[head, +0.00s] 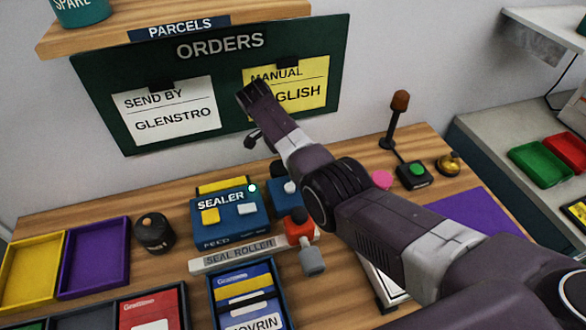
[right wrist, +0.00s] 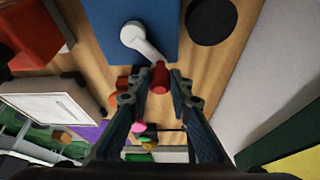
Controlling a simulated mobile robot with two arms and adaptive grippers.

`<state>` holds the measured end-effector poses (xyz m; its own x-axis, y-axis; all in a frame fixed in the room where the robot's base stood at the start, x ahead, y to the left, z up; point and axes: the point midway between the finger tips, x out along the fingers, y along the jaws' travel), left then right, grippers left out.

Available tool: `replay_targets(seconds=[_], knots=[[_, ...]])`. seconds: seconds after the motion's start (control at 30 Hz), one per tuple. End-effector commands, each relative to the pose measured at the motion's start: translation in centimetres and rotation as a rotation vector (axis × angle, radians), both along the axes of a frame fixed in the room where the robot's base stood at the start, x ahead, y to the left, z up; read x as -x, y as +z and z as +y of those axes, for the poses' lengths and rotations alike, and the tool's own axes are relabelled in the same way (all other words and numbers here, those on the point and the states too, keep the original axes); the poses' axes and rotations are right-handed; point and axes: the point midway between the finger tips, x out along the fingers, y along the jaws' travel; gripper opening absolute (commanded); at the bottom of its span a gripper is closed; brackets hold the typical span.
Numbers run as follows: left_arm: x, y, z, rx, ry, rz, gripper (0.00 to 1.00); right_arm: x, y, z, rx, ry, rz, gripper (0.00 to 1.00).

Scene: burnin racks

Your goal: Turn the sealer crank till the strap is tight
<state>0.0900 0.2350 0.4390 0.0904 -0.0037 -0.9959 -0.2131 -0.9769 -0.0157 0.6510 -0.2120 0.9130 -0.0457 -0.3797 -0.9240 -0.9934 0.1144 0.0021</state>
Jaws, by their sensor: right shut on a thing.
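The blue sealer (head: 228,226), marked SEALER and FEED, stands on the wooden bench with a small green light lit at its top right corner. In the right wrist view the crank is a pale arm (right wrist: 147,45) on a blue housing (right wrist: 170,12), with a red knob (right wrist: 159,79) at its end. My right gripper (right wrist: 158,88) is shut on the red knob, one finger on each side. In the head view my right arm hides the knob and fingertips. A parcel (head: 240,283) with a dark band across it lies before the seal roller (head: 238,253). My left gripper is not in view.
A red block with a grey handle (head: 312,262) sits just right of the roller. A dark round pot (head: 154,232), a purple tray (head: 94,258) and a yellow tray (head: 32,273) stand left. A lever stand (head: 394,122) and green button (head: 418,169) are at the back right.

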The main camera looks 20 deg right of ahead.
Motion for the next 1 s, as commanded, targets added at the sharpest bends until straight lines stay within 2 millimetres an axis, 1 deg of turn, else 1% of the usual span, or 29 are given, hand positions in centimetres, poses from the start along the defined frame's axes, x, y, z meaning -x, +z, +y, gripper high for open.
replay_targets(seconds=[0.03,0.1,0.4,0.7,1.0], knots=[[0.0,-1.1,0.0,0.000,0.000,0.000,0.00,-0.1,-0.2,-0.3,0.003,-0.046,-0.006,0.00],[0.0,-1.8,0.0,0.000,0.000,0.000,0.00,0.1,-0.2,-0.5,0.002,-0.112,-0.007,0.00],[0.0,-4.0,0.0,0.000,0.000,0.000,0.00,1.2,0.0,-1.1,0.004,-0.352,-0.007,0.00],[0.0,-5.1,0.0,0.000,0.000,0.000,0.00,1.8,0.2,-1.4,0.004,-0.492,-0.008,0.00],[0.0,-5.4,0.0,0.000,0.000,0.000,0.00,2.0,0.3,-1.4,0.004,-0.537,-0.007,0.00]])
